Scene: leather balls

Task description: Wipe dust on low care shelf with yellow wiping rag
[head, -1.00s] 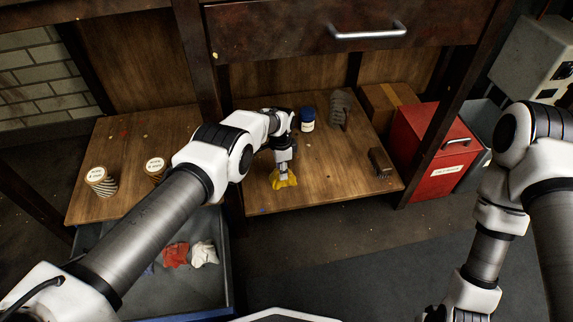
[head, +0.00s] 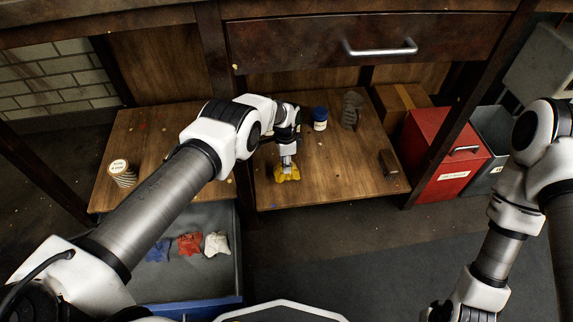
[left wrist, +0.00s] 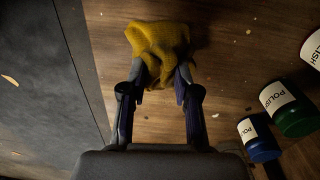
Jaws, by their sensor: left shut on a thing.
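My left gripper (head: 287,160) is over the front part of the low wooden shelf (head: 335,180), shut on the yellow rag (head: 287,174). In the left wrist view the yellow rag (left wrist: 160,50) is bunched between the two fingertips (left wrist: 163,80), against or just above the wood; I cannot tell which. Small pale and reddish specks (left wrist: 249,32) lie on the shelf board.
A blue jar (head: 320,118), a grey ribbed object (head: 351,110) and a brown block (head: 388,164) stand on the shelf. A striped tin (head: 121,173) stands at left. A red box (head: 440,155) is beside the shelf. Red (head: 190,244), white and blue rags lie in the drawer below.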

